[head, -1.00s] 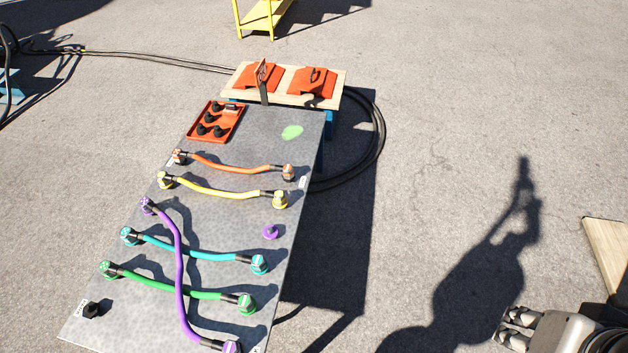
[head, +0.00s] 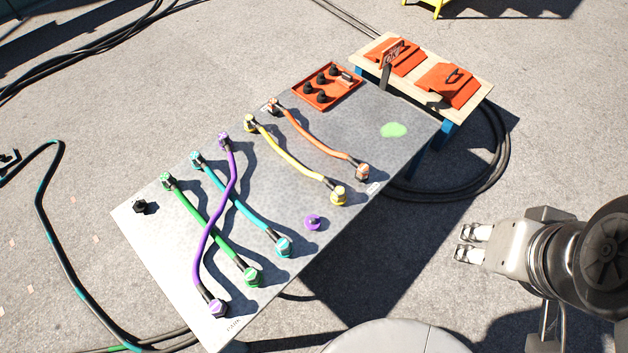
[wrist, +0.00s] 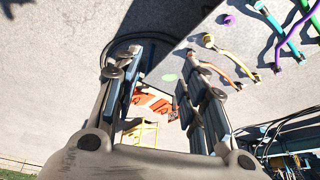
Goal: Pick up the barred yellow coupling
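A yellow cable (head: 290,158) lies on the grey table with a yellow coupling at each end. One coupling (head: 250,122) is at the far left end, and the other (head: 338,196) is near the table's right edge. Their face marks are too small to tell which is barred. In the wrist view the right-edge yellow coupling (wrist: 208,41) shows at the upper right. My gripper (head: 468,243) is open and empty, right of the table and apart from it. In the wrist view its fingers (wrist: 160,72) are spread with nothing between them.
Orange (head: 318,138), teal (head: 240,207), green (head: 208,222) and purple (head: 233,185) cables lie on the table (head: 285,285); purple crosses green and teal. A loose purple piece (head: 313,222) sits near the yellow coupling. A red tray (head: 309,92) and an orange-panelled bench (head: 480,80) stand behind.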

